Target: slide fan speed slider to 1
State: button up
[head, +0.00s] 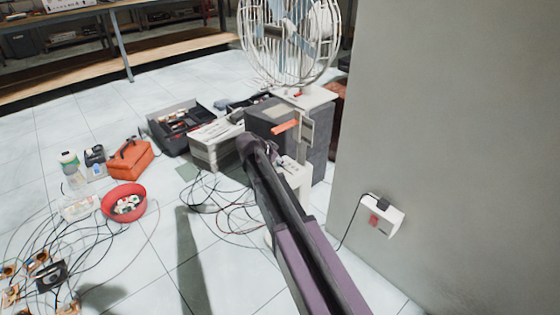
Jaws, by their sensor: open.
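A white wire-cage fan (290,38) stands at the top middle in the head view, on a pale, flat-topped base (312,97). A small red part shows on the base's top; I cannot tell whether it is the speed slider. No slider marks or numbers can be read. My dark arm reaches up from the lower right. My gripper (262,149) is at its far dark end, below and left of the fan base in the picture. It is open, though its fingers are hard to make out. I see nothing held in it.
Dark speaker-like boxes (272,118) and a light-topped box (215,142) stand by the fan. Black cables lie loose on the tiles. A grey wall (455,130) with a socket box (381,215) closes the right side. A red bowl (124,201) and orange toolbox (130,158) stand left.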

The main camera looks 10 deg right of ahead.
jog(key=shift+c, duration=0.2)
grip_shut()
jog(key=shift+s, duration=0.1)
jog(key=shift+s+d, duration=0.55)
jog(key=shift+s, duration=0.3)
jog(key=shift+w, duration=0.1)
jog(key=shift+o, duration=0.2)
grip_release()
